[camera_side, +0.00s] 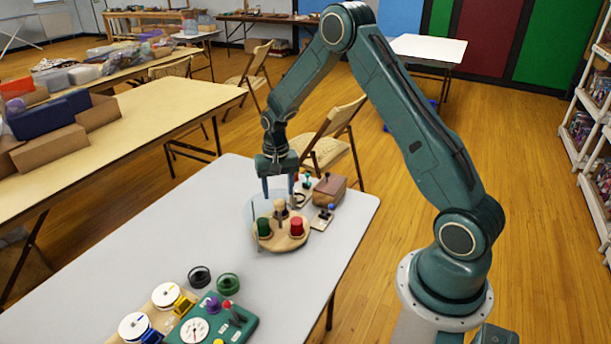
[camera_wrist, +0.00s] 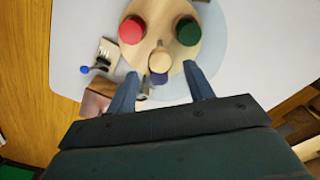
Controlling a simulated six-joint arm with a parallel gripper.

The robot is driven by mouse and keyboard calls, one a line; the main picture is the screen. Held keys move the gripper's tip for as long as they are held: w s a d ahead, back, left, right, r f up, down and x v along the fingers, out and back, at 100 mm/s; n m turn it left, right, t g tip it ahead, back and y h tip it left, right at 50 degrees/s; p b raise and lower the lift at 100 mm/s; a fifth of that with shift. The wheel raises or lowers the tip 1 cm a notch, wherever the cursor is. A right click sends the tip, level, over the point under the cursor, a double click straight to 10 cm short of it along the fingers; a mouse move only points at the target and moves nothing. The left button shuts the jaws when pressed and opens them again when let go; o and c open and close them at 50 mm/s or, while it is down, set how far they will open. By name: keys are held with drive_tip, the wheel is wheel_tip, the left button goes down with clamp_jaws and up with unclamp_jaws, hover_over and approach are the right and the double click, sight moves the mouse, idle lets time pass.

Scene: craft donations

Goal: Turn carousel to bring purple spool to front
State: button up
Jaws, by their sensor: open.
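The round wooden carousel (camera_side: 279,243) stands on the grey table; it also shows in the wrist view (camera_wrist: 178,48). A green spool (camera_side: 263,228) and a red spool (camera_side: 297,227) sit on its near side in the side view. A pale wooden knob (camera_side: 280,207) rises at its middle. In the wrist view a dark purple-blue piece (camera_wrist: 158,79), probably the purple spool, shows partly behind the knob, on the gripper's side. My gripper (camera_side: 279,190) is open and points down over the carousel's far side. Its fingers (camera_wrist: 162,88) are spread either side of the purple piece, apparently touching nothing.
A clear curved panel (camera_side: 254,212) stands at the carousel's left. A brown wooden box (camera_side: 329,189) and a small lever plate with a blue knob (camera_side: 323,218) are close on the right. A green control box (camera_side: 212,322) stands at the table's front. The table's left middle is clear.

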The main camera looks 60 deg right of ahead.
sight(279, 201)
drive_tip(key=shift+f, duration=2)
drive_tip(key=shift+c, duration=0.4)
clamp_jaws()
